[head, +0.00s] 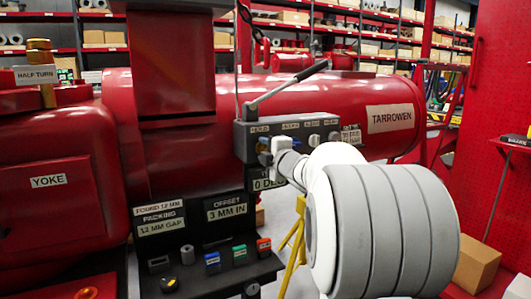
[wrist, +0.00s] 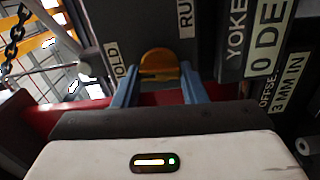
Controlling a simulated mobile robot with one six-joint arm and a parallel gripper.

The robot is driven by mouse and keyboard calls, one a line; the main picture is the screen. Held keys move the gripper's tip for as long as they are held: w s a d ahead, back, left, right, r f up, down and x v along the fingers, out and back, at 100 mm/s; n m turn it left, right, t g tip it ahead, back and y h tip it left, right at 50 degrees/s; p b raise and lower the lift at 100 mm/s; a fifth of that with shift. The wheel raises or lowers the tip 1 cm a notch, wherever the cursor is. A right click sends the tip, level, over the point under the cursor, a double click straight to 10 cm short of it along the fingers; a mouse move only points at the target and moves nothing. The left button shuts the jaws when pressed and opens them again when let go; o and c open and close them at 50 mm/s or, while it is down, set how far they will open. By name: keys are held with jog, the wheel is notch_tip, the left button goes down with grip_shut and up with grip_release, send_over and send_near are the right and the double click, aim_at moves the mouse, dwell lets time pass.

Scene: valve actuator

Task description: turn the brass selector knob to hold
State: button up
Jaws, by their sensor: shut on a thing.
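The brass selector knob (wrist: 160,59) shows in the wrist view as a rounded orange-gold piece on a dark panel face. My gripper (wrist: 160,72) is shut on it, with one blue-grey finger on each side. A label ending in "OLD" (wrist: 116,62) is left of the knob, and a label starting "RU" (wrist: 186,18) is at its upper right. Which label the knob points to cannot be told. In the head view my gripper (head: 277,160) is at the front of the grey control box (head: 244,142), and my wrist and fingers hide most of the knob.
A lever (head: 290,86) slants up over the control box. Below is a black shelf (head: 215,277) with coloured blocks. The red cylinder (head: 350,95) lies behind, and a yellow stand (head: 293,240) is below my arm.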

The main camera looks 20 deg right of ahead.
jog(key=o, duration=1)
jog(key=shift+s, duration=0.1)
jog(key=s+p, duration=0.1)
jog(key=s, duration=0.6)
jog(key=shift+s+p, duration=0.3)
jog(key=shift+d, duration=0.1)
